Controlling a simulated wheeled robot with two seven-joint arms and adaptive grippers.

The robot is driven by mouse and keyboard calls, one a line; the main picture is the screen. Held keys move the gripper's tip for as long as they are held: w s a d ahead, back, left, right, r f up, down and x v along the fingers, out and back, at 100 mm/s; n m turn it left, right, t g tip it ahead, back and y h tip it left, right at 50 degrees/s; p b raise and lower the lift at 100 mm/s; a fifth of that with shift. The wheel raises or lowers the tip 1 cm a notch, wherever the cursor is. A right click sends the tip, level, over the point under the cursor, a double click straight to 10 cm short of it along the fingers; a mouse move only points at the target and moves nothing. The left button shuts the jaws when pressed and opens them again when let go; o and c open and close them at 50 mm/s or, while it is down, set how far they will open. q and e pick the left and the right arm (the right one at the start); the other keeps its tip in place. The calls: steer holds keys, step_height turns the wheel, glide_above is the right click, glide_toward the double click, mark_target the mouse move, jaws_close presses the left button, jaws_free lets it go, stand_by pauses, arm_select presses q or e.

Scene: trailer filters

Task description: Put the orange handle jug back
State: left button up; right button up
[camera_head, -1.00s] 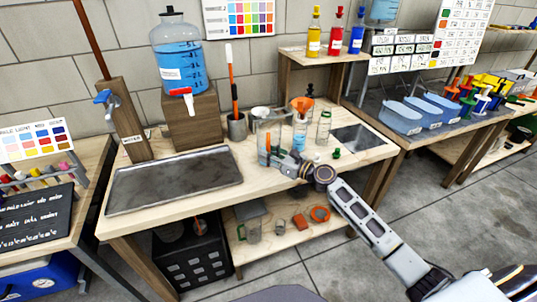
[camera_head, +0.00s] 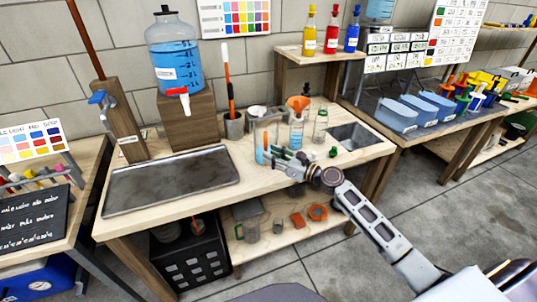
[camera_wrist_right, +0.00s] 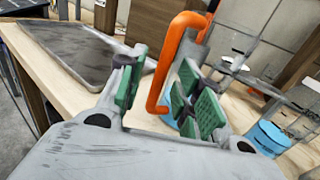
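The clear jug with the orange handle (camera_head: 266,141) stands on the wooden workbench, left of a bottle with blue liquid (camera_head: 296,133) and an orange funnel. My right gripper (camera_head: 274,153) is at the handle side of the jug. In the right wrist view, the upright orange handle (camera_wrist_right: 163,75) shows between the green finger pads of my right gripper (camera_wrist_right: 160,95). The pads are apart with a gap beside the handle, so the gripper looks open. The jug's body is mostly hidden there. My left gripper is not in view.
A metal tray (camera_head: 170,183) lies on the bench's left part. A blue-water carboy (camera_head: 174,55) stands on a wooden block behind it. A clear bottle (camera_head: 320,126) and a green item (camera_head: 333,152) stand to the right. The lower shelf (camera_head: 290,236) holds another jug and small orange parts.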

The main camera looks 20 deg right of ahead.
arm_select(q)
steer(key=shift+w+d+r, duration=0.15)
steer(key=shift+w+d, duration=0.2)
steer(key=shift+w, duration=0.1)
arm_select(e)
steer(key=v, duration=0.8)
steer(key=shift+s, duration=0.2)
steer(key=shift+d, duration=0.15)
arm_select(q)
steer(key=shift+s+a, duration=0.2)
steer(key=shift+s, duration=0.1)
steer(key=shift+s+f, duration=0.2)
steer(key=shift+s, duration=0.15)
